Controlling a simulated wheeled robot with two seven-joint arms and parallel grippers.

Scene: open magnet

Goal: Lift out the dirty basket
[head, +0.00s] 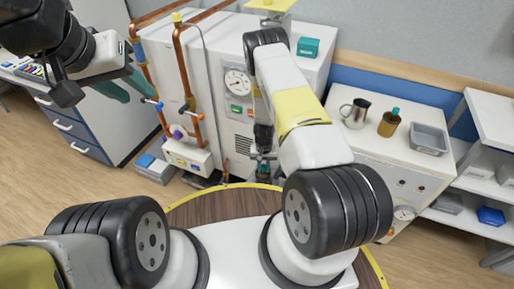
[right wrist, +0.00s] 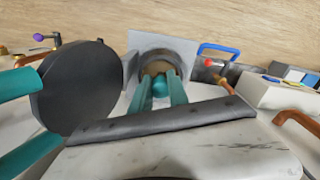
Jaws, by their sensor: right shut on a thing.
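My right gripper (right wrist: 160,92) is shut on a small teal part (right wrist: 160,84) inside a round opening. I take this part to be the dirty basket's grip; the basket's body is hidden. The grey housing (right wrist: 180,47) has a square rim around the brownish opening. In the head view, my right gripper (head: 263,158) is low at the front of the white machine (head: 232,115), small and partly hidden. My left gripper (head: 138,95) is at the upper left, empty, its teal fingers apart.
A black disc (right wrist: 75,88) stands close beside the housing, with teal bars left of it. Copper pipes (head: 184,65) run along the machine. A bench (head: 375,145) at right holds a jug, a bottle and a grey tray (head: 429,138).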

